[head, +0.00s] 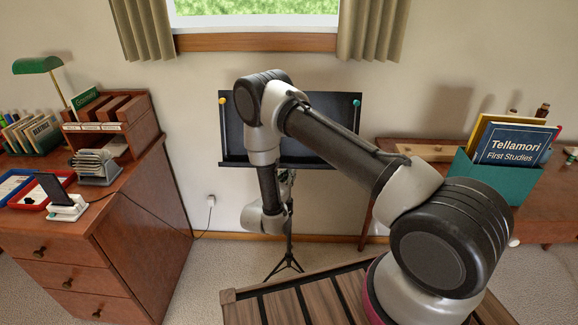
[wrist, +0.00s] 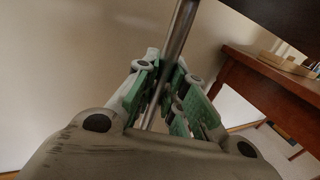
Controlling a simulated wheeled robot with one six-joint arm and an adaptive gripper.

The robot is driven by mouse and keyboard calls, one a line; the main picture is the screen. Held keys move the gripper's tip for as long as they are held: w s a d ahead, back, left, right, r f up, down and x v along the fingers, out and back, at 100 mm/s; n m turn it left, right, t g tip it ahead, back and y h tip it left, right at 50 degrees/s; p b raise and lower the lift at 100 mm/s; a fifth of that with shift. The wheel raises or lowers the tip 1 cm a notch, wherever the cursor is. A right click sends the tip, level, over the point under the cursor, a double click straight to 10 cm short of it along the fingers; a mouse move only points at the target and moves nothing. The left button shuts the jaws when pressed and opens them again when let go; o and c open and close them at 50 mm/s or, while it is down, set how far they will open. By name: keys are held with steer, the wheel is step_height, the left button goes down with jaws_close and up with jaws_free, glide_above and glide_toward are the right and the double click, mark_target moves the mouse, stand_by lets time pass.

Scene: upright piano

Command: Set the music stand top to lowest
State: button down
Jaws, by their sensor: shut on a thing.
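The music stand's dark top (head: 322,128) is upright against the wall in the head view, partly hidden behind my arm. Its tripod foot (head: 287,262) rests on the carpet. In the wrist view, the stand's metal shaft (wrist: 178,40) runs up between my fingers. My gripper (wrist: 164,92) has green-padded fingers shut around this shaft, below the dark top's edge (wrist: 285,22).
A wooden desk (head: 140,225) with trays and a green lamp (head: 40,65) stands at left. A side table (head: 420,150) with a teal book box (head: 492,180) stands at right. Carpet lies open around the tripod.

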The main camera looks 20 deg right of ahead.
steer(key=shift+s+f, duration=0.1)
steer(key=shift+f, duration=0.25)
steer(key=c, duration=1.5)
jaws_free()
steer(key=shift+o, duration=0.2)
steer(key=v, duration=1.2)
steer(key=shift+a, duration=0.1)
